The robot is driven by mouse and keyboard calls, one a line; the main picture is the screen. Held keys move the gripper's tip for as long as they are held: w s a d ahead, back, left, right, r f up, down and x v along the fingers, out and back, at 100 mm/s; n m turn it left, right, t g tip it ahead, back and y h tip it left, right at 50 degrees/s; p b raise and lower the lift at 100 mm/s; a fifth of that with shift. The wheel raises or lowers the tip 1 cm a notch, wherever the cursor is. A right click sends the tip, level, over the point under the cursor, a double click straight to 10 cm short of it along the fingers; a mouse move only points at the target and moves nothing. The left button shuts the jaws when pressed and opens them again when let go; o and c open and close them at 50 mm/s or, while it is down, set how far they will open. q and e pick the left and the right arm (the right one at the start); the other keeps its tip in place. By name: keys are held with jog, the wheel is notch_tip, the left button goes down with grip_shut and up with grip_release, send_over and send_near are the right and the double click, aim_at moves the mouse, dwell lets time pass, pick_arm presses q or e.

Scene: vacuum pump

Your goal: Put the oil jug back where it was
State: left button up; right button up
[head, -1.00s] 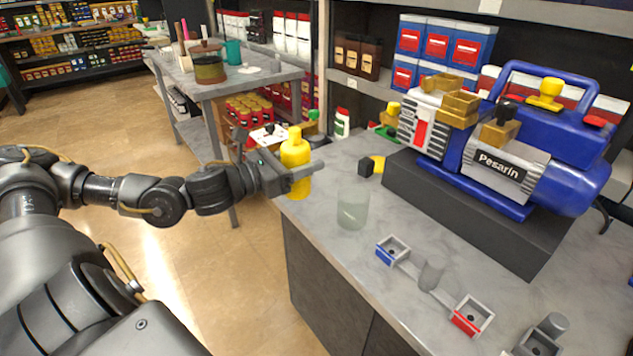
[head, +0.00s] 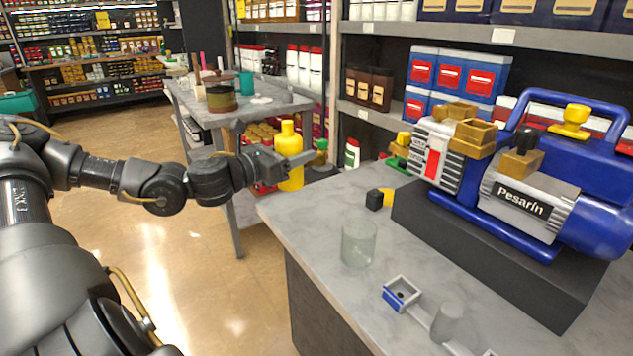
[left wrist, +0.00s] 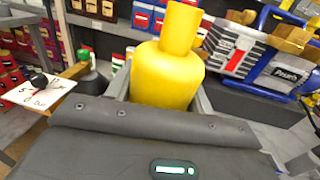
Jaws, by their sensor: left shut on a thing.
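My left gripper (head: 288,162) is shut on the yellow oil jug (head: 290,145), at the far left corner of the grey counter (head: 300,222). The jug is upright in the head view, and the fingers cover part of its body. I cannot tell whether its base, at the counter's edge, touches the surface. In the left wrist view the jug (left wrist: 168,75) stands between the two fingers, its base hidden behind the gripper body. My right gripper is not in view.
On the counter stand a clear beaker (head: 358,244), a black-and-yellow piece (head: 379,198), a blue-marked square holder (head: 402,293) and the blue vacuum pump (head: 530,190) on a dark block. A second table (head: 262,106) and shelves stand behind. Floor is clear at left.

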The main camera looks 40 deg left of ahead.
pick_arm(q)
jog(key=w+a+f+p, duration=0.1)
jog(key=w+f, duration=0.6)
jog(key=w, duration=0.1)
jog(key=shift+w+p, duration=0.3)
jog(key=shift+p, duration=0.1)
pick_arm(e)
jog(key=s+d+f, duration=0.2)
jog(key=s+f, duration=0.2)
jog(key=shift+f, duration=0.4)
pick_arm(q)
jog(key=shift+f, duration=0.1)
